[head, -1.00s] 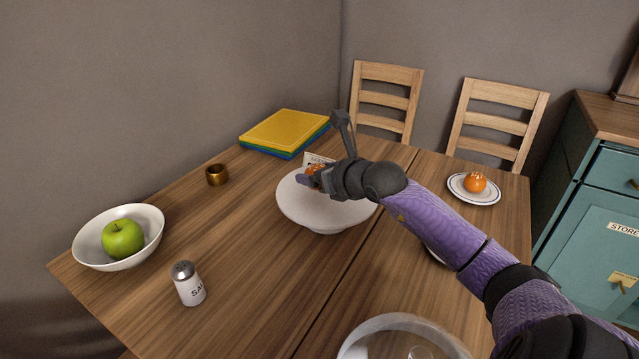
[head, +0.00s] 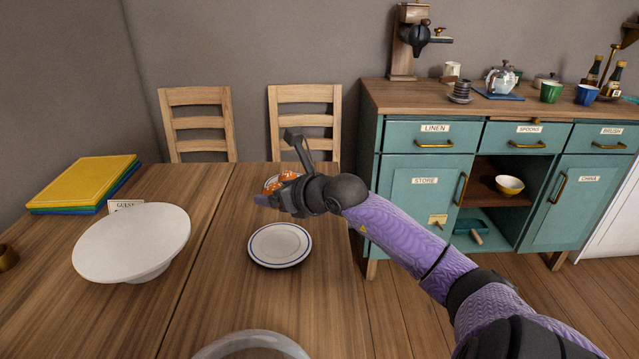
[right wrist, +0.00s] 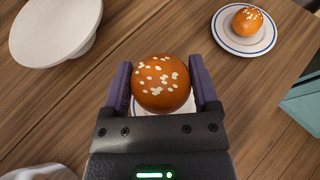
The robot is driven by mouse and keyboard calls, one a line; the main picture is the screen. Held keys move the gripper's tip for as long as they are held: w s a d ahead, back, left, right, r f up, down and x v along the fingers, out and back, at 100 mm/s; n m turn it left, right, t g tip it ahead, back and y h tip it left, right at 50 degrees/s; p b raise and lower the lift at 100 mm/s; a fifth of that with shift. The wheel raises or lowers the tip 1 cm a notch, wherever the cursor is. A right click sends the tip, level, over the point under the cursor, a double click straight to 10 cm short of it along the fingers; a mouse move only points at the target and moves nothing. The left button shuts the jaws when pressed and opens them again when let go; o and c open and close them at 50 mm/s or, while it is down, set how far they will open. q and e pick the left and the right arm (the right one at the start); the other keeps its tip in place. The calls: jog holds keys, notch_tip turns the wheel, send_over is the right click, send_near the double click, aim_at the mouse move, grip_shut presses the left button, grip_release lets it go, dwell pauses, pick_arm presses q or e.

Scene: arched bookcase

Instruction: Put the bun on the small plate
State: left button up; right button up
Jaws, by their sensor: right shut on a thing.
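A round sesame bun (right wrist: 162,82) is held between the two fingers of my right gripper (head: 273,196); it shows clearly in the right wrist view. A small white plate with a blue rim (head: 280,245) lies empty on the table, in front of and below the gripper in the head view. Its edge shows under the held bun in the right wrist view. The bun is above the plate, not resting on it. A second plate (right wrist: 228,40) carries another bun (right wrist: 248,20); in the head view it is mostly hidden behind my gripper. My left gripper is out of view.
A white cake stand (head: 130,240) stands empty on the left, with a card (head: 126,206) behind it. Coloured boards (head: 85,182) lie at the far left. A clear round rim (head: 250,345) shows at the near edge. A teal cabinet (head: 425,180) stands beyond the table.

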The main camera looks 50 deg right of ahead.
aim_at(280, 243)
notch_tip(280, 243, down, 10)
jog(key=b, duration=0.5)
jog(key=shift+w+a+f, duration=0.1)
jog(key=shift+f, duration=0.05)
jog(key=shift+r, duration=0.25)
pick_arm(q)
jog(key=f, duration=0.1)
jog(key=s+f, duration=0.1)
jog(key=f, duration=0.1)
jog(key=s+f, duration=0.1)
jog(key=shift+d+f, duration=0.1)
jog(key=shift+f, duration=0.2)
pick_arm(e)
jog(key=shift+f, duration=0.1)
jog(key=o, duration=1.1)
jog(key=p+v, duration=0.3)
jog(key=v, duration=0.3)
jog(key=p+v, duration=0.4)
jog(key=v, duration=0.2)
jog(key=shift+r, duration=0.25)
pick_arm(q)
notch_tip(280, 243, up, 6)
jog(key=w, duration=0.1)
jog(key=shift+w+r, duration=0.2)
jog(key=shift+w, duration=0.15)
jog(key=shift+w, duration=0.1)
pick_arm(e)
jog(key=shift+f, duration=0.1)
